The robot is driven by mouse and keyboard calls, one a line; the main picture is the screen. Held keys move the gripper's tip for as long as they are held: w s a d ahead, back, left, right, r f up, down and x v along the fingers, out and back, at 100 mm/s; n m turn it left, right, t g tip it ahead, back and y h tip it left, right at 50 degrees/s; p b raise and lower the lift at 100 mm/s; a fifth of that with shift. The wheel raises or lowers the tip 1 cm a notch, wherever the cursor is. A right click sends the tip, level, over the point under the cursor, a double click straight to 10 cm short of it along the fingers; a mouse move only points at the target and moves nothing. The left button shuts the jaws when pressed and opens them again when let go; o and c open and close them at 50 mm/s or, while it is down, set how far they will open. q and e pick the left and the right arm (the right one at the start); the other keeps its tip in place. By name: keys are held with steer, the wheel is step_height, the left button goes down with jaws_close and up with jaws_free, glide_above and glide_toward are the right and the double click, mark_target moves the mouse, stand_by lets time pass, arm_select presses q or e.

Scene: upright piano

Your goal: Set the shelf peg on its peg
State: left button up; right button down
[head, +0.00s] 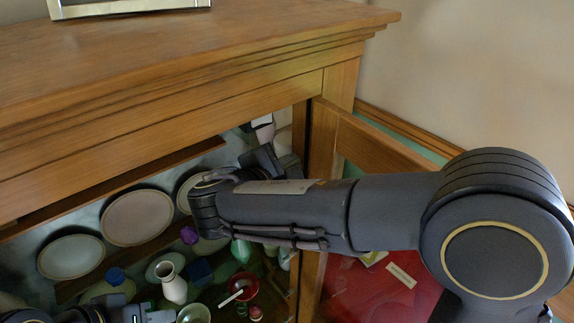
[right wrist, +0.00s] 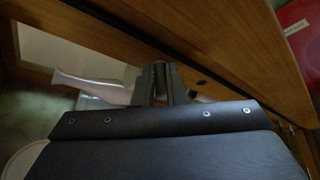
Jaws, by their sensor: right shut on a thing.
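My right gripper (head: 262,160) is inside the cabinet, near its right front post. In the right wrist view my right gripper (right wrist: 160,88) is shut on a small dark upright piece, which I take to be the shelf peg (right wrist: 160,74). Most of the piece is hidden between the fingers. The peg's seat cannot be made out in either view. A pale vase-like thing (right wrist: 90,86) lies across the picture behind the fingers. My left gripper (head: 145,316) shows only in part at the bottom edge of the head view, and its jaws cannot be read.
The wooden cabinet (head: 200,95) holds plates (head: 137,217), a white vase (head: 173,285), a red bowl (head: 240,287) and several small things close together. An open door (head: 370,145) stands on the right, beside my arm. A frame (head: 130,8) rests on top.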

steer(key=c, duration=1.4)
jaws_free()
steer(key=b+v, duration=0.1)
steer(key=v, duration=0.7)
steer(key=shift+f, duration=0.1)
